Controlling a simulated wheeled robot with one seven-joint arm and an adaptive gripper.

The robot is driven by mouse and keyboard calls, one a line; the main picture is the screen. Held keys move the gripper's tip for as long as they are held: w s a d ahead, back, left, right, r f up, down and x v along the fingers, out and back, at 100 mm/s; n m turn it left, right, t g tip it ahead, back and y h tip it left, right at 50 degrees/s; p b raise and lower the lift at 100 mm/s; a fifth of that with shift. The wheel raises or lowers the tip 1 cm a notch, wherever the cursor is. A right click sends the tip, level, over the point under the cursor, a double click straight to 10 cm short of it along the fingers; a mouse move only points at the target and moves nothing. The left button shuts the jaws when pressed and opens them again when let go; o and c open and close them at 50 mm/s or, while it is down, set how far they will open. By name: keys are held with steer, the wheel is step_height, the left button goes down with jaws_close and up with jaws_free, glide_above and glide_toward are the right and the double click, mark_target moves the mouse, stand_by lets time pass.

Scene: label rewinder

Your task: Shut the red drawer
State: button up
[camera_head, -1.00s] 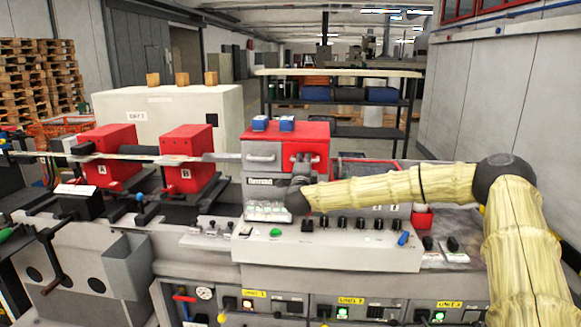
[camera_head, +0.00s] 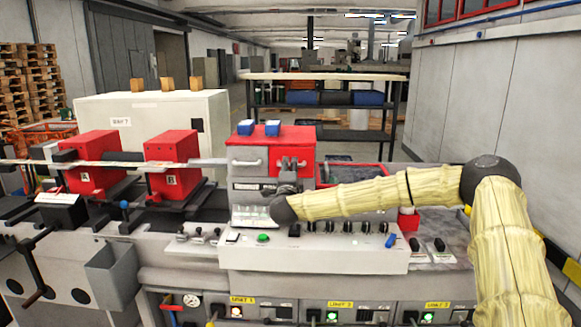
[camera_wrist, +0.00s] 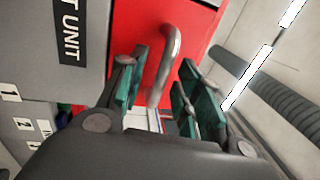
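The red drawer (camera_wrist: 195,25) shows its front with a curved metal handle (camera_wrist: 171,50) in the wrist view. In the head view it is the right-hand red front (camera_head: 306,154) of the red-topped box on the machine. My gripper (camera_wrist: 165,63) is open, with a dark-green-padded finger on each side of the handle and gaps showing between. I cannot tell how far the drawer stands out.
A grey front with a pale handle (camera_head: 247,162) is left of the drawer. Blue-and-white boxes (camera_head: 272,128) stand on top. Below lies a control panel (camera_head: 330,258) with knobs and buttons. Red blocks (camera_head: 171,160) stand to the left. A shelf (camera_head: 330,110) is behind.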

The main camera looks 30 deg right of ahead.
steer(key=v, duration=0.9)
steer(key=shift+s+a, duration=0.15)
steer(key=shift+s, duration=0.25)
steer(key=shift+f, duration=0.1)
steer(key=s+a+f+n+g+y+b, duration=0.1)
steer(key=s+a+f+n+y, duration=0.25)
steer(key=a+f, duration=0.6)
steer(key=s+a+f+n+g+y, duration=0.15)
steer(key=a+f+n+y, duration=0.35)
steer(key=f, duration=0.7)
steer(key=s+a+f+n+g+y+b, duration=0.1)
steer(key=s+a+f+n+y, duration=0.3)
steer(key=a+f, duration=0.55)
steer(key=s+a+f+n+g+b, duration=0.1)
steer(key=s+a+f+n+g, duration=0.15)
steer(key=s+f, duration=0.6)
steer(key=s+a+f+n+g, duration=0.2)
steer(key=s+f+n, duration=0.2)
steer(key=s+f, duration=0.4)
steer(key=s+d+f+n+g, duration=0.1)
steer(key=s+d+f+g, duration=0.1)
steer(key=s, duration=0.7)
steer(key=s+d+f+n+g+h+b, duration=0.1)
steer(key=s+d+f+n+g, duration=0.1)
steer(key=s+f, duration=0.3)
steer(key=s+d+f+n+g, duration=0.2)
steer(key=s+f+g, duration=0.2)
steer(key=s, duration=0.9)
steer(key=shift+g+b, duration=0.3)
steer(key=shift+b, duration=0.1)
